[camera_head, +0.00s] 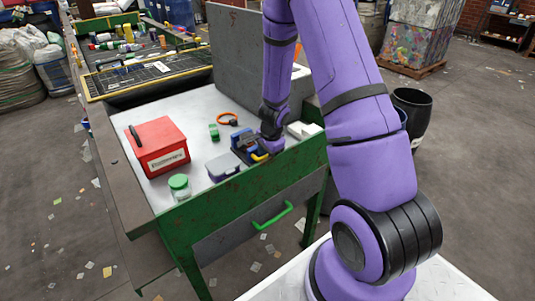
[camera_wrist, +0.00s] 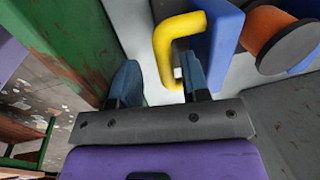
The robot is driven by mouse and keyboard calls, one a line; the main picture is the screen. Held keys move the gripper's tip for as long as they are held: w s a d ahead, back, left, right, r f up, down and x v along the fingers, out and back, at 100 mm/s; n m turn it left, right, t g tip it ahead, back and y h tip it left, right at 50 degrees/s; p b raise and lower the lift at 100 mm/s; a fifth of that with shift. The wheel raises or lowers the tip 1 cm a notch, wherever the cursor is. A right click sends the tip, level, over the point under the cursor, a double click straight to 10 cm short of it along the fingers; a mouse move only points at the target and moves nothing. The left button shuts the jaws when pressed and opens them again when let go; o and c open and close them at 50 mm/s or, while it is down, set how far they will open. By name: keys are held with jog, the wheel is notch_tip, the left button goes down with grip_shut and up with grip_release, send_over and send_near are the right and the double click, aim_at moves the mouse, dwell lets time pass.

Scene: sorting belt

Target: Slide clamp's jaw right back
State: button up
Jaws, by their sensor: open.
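The clamp (camera_head: 243,141) is a blue and dark device on the grey worktop, partly hidden behind my gripper in the head view. In the wrist view its blue jaw block (camera_wrist: 219,45) carries a bent yellow handle (camera_wrist: 163,50). An orange and grey round piece (camera_wrist: 272,38) shows on the far side of that block. My gripper (camera_wrist: 160,78) is open, with its blue fingers apart. The yellow handle's lower part reaches between the fingers, close to the right one; I cannot tell whether they touch. In the head view my gripper (camera_head: 268,149) is low beside the clamp.
A red labelled box (camera_head: 157,146), a green-lidded jar (camera_head: 180,187), a grey lidded box (camera_head: 222,167), a small green item (camera_head: 214,132) and an orange ring (camera_head: 227,119) lie left of my gripper. A grey upright panel (camera_head: 240,60) stands behind. The bench's green edge (camera_wrist: 72,45) is close by.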

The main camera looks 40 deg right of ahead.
notch_tip(320, 180, up, 11)
jog(key=s, duration=0.1)
jog(key=shift+s+f, duration=0.2)
jog(key=shift+s, duration=0.2)
jog(key=shift+d, duration=0.1)
dwell(0.4)
